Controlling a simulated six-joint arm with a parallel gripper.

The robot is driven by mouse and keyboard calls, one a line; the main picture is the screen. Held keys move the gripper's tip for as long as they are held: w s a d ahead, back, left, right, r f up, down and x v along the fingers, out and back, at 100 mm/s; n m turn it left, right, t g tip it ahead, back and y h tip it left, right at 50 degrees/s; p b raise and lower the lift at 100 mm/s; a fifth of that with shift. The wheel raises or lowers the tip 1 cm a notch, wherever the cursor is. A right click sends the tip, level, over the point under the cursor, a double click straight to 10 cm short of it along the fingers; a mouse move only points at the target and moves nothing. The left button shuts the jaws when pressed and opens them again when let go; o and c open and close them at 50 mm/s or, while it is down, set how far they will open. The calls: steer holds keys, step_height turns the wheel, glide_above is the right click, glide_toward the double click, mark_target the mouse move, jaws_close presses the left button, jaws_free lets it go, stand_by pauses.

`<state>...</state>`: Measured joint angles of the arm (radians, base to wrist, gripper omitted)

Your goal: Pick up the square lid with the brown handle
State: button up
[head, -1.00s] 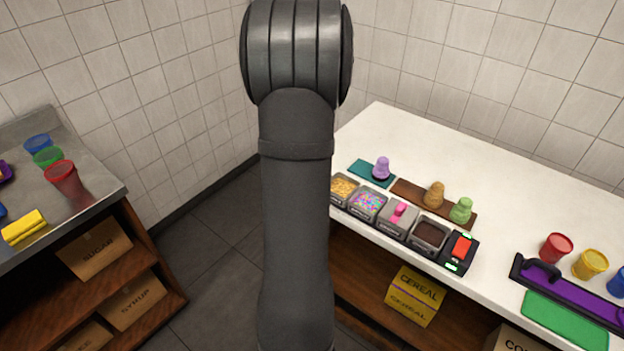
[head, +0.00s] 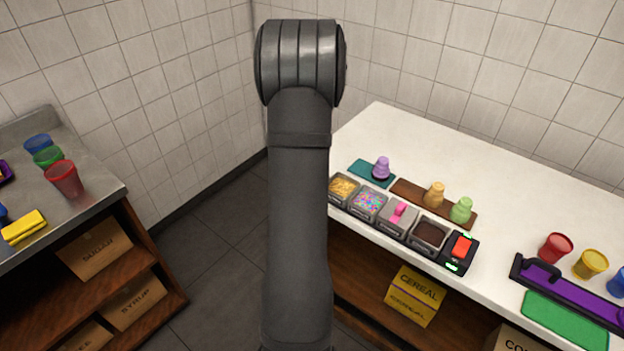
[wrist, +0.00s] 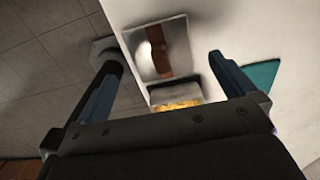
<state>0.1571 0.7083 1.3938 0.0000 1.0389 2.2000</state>
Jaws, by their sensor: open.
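The square lid (wrist: 172,72) is grey metal with a brown handle (wrist: 157,48) across its middle. In the wrist view it lies on the white counter, between the lines of my fingers and beyond their tips. My gripper (wrist: 159,54) is open and empty, with one finger on each side of the lid in the picture. I cannot tell how far above the counter the tips are. The lid and my gripper do not show in the head view, where my arm blocks the middle.
A gold-topping bin (wrist: 178,103) sits close to the lid. In the head view, a row of topping bins (head: 369,204) lines the white counter's (head: 400,140) front edge. A teal mat (head: 360,171) holds a purple item; a brown board (head: 408,190) holds orange and green ones.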

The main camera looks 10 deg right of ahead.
step_height(320, 180, down, 4)
steer(key=shift+w+r, duration=0.1)
steer(key=c, duration=1.1)
